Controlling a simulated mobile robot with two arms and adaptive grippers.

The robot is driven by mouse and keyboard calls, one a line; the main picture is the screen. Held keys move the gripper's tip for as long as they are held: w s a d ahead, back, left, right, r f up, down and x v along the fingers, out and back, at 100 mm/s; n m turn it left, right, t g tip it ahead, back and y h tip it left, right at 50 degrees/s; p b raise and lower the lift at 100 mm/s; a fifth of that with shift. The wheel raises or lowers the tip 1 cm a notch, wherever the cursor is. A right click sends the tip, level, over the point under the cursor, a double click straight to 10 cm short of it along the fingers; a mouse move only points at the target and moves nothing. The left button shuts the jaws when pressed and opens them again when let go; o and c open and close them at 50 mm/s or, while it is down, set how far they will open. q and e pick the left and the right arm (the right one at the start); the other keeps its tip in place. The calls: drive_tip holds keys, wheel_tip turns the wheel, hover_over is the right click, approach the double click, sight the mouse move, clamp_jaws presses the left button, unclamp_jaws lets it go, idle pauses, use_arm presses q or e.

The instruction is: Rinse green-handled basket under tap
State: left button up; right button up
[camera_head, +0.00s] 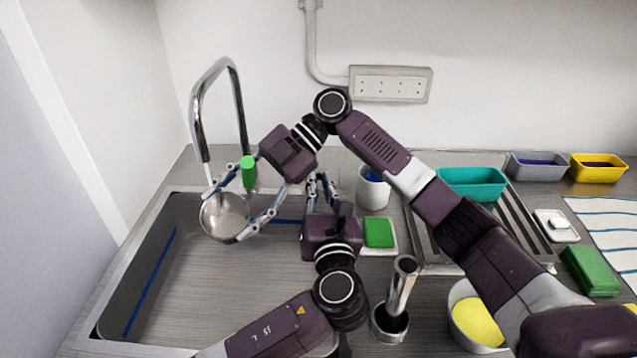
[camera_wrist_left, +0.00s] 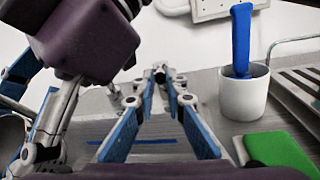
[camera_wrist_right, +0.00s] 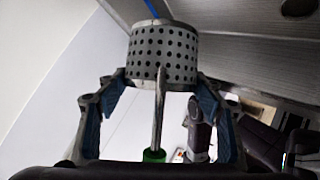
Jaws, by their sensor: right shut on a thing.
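The green-handled basket is a metal cup with a green handle (camera_head: 248,172). Its perforated cylinder (camera_wrist_right: 163,55) shows in the right wrist view, with a rod running to the green end. My right gripper (camera_head: 226,216) is shut on the basket's metal body, one finger on each side. It holds the basket above the sink's left part, beneath the spout of the tap (camera_head: 236,95). I cannot tell whether water runs. My left gripper (camera_head: 322,183) is open, pointing at the back wall. Small metal parts (camera_wrist_left: 160,73) show beyond its fingertips in the left wrist view.
The sink (camera_head: 200,285) is open below. Right of my left gripper stand a white cup (camera_head: 373,188) with a blue-handled tool and a green sponge (camera_head: 379,232). A teal tub (camera_head: 472,183) stands on the drainer. My right arm crosses above the counter.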

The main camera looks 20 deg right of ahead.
use_arm(q)
drive_tip(key=o, duration=0.4)
drive_tip(key=v, duration=1.2)
idle(0.5)
